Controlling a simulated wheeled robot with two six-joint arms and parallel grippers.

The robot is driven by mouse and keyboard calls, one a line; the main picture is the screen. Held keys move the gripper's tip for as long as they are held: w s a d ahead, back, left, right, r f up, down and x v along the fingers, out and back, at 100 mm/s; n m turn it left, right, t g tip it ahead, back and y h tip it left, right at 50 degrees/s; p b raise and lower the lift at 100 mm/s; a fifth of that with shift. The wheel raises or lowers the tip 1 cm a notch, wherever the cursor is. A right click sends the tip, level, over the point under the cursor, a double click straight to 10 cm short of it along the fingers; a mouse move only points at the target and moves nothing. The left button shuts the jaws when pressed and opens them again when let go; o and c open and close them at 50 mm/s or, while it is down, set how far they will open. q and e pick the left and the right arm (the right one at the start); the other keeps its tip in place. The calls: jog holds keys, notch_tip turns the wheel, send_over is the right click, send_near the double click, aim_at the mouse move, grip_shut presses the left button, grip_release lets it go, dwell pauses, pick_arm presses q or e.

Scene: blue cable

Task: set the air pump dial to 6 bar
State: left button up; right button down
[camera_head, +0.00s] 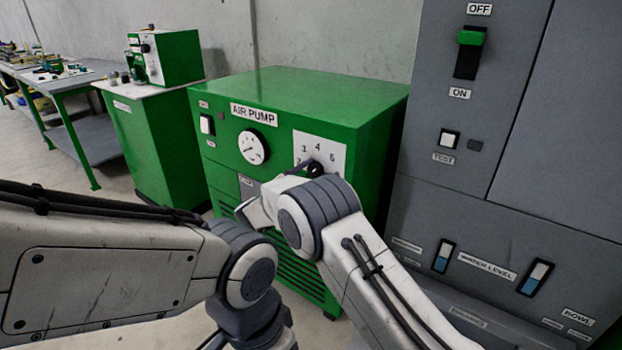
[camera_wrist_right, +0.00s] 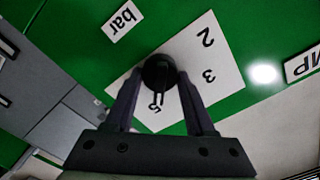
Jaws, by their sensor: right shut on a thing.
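The green air pump (camera_head: 300,95) stands in the middle of the head view, with a white scale plate (camera_head: 328,149) on its front right. The digits 3, 4 and 5 are readable there. My right gripper (camera_head: 309,171) is at the black dial knob (camera_head: 316,169) on that plate, partly hidden by my wrist. In the right wrist view, the fingers (camera_wrist_right: 160,85) are shut on the knob (camera_wrist_right: 158,71), one on each side. The scale plate (camera_wrist_right: 222,75) shows upside down, with a dark pointer line near the 5. My left gripper is out of view.
A round gauge (camera_head: 253,147) and a white switch (camera_head: 207,124) are on the pump's front. A grey cabinet (camera_head: 420,120) with switches stands close on the right. A green cabinet (camera_head: 155,130) and a workbench (camera_head: 75,80) are at the left.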

jog(key=m+b, duration=0.4)
jog(key=m, duration=0.1)
jog(key=shift+a+f+b, duration=0.1)
jog(key=shift+f+b, duration=0.25)
jog(key=shift+b, duration=0.05)
jog(key=m+b, duration=0.2)
jog(key=shift+m, duration=0.3)
jog(key=shift+r+m+b, duration=0.15)
jog(key=shift+m+b, duration=0.75)
jog(key=shift+c, duration=1.3)
grip_release()
